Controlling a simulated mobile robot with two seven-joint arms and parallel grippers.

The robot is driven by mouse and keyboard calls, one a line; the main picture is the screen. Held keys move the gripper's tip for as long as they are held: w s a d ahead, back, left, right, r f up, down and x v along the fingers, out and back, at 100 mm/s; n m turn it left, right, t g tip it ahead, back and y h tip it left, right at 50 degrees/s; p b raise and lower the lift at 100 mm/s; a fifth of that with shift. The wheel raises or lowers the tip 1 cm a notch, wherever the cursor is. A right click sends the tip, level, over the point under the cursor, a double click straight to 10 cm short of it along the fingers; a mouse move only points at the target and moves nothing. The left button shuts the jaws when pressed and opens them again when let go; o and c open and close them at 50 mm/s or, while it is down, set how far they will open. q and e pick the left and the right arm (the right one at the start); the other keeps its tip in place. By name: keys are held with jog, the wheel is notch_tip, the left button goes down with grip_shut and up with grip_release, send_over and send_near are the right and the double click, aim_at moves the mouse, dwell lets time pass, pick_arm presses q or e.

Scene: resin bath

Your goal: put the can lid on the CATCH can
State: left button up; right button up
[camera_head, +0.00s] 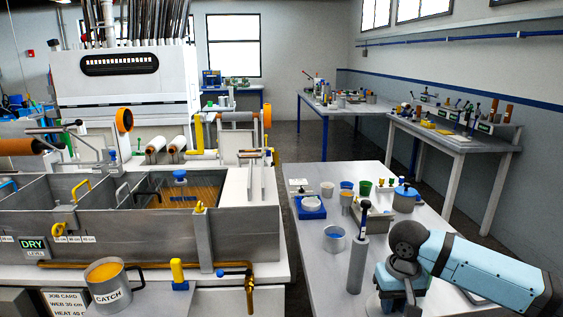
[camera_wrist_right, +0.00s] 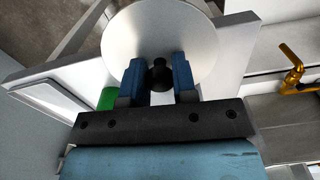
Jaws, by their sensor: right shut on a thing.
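The CATCH can (camera_head: 108,290) stands upright at the lower left of the head view, on the ledge in front of the bath. It is grey, with a side handle and an open top showing orange liquid. The can lid (camera_wrist_right: 165,28) is a round silver disc with a dark knob (camera_wrist_right: 159,68) in the right wrist view. My right gripper (camera_wrist_right: 158,80) is shut on the knob with its two blue fingers. In the head view my right arm is at the lower right, over the table and far from the can; its fingertips are hidden there. My left gripper is not in view.
The grey bath (camera_head: 235,238) with compartments fills the left. A brass pipe (camera_head: 150,265) with a valve runs along its front. The table (camera_head: 310,250) at right holds a grey cylinder (camera_head: 357,262), a blue-lidded pot (camera_head: 405,198) and several cups. A floor gap separates bath and table.

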jog(key=s+r+p, duration=0.9)
jog(key=r+p, duration=0.4)
jog(key=p, duration=0.2)
jog(key=shift+s+r+p, duration=0.15)
jog(key=shift+s+p, duration=0.25)
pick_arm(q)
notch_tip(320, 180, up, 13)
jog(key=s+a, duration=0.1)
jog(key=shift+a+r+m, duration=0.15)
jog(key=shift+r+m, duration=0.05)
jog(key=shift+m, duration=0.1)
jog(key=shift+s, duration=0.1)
